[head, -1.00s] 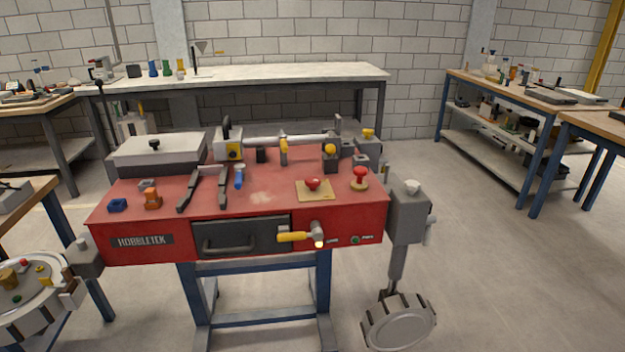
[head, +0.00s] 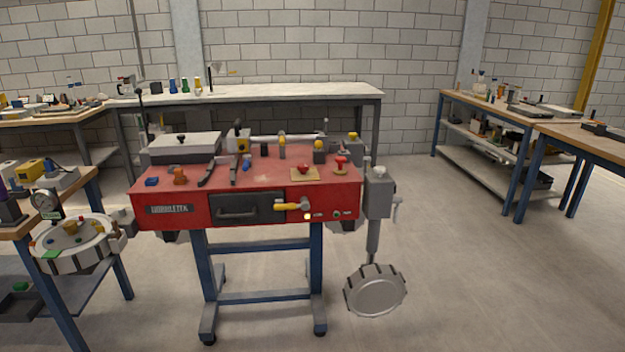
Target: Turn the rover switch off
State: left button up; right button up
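A red sandbed bench (head: 260,216) on a blue stand sits in the middle of the head view. A red mushroom-shaped knob (head: 341,161) and a red knob on a tan plate (head: 304,168) are on top. Neither gripper is in view.
A grey notched wheel (head: 376,290) hangs at the bench's right, a round notched unit (head: 72,246) at its left. A wooden table (head: 22,226) stands at the left, a long bench (head: 300,92) behind. The floor (head: 470,270) at the right is open.

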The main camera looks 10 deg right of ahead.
aim_at(303, 167)
jog(key=z, duration=0.9)
jog(key=i, duration=1.35)
jog(key=u, duration=0.45)
